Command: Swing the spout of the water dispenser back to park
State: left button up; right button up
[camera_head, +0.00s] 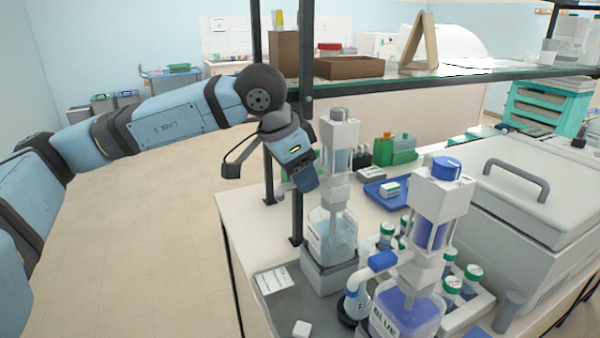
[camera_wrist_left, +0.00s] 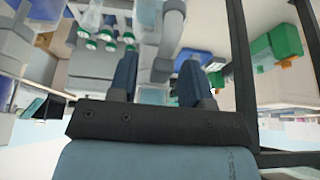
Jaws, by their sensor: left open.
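The water dispenser (camera_head: 338,150) stands upright near the left end of the bench, with a clear bottle (camera_head: 332,237) below its pale head. I cannot make out its spout in the head view; the gripper and dispenser head may hide it. My left gripper (camera_head: 305,183) is just left of the dispenser head, pointing down toward it. In the left wrist view my left gripper (camera_wrist_left: 158,80) has its two dark fingers apart. A pale curved tube (camera_wrist_left: 168,40) shows between them, seemingly part of the dispenser. I cannot tell whether the fingers touch it. My right gripper is not in view.
A blue-stain dispenser (camera_head: 437,205) stands in front to the right, its blue-capped spout (camera_head: 383,262) pointing left. A shelf post (camera_head: 297,205) rises close behind my gripper. Several green-capped bottles (camera_head: 472,275) and a large lidded machine (camera_head: 530,185) stand right.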

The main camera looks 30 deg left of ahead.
pick_arm(q)
jog(key=v, duration=1.4)
jog(key=shift+p, duration=0.35)
jog(key=shift+f, duration=0.1)
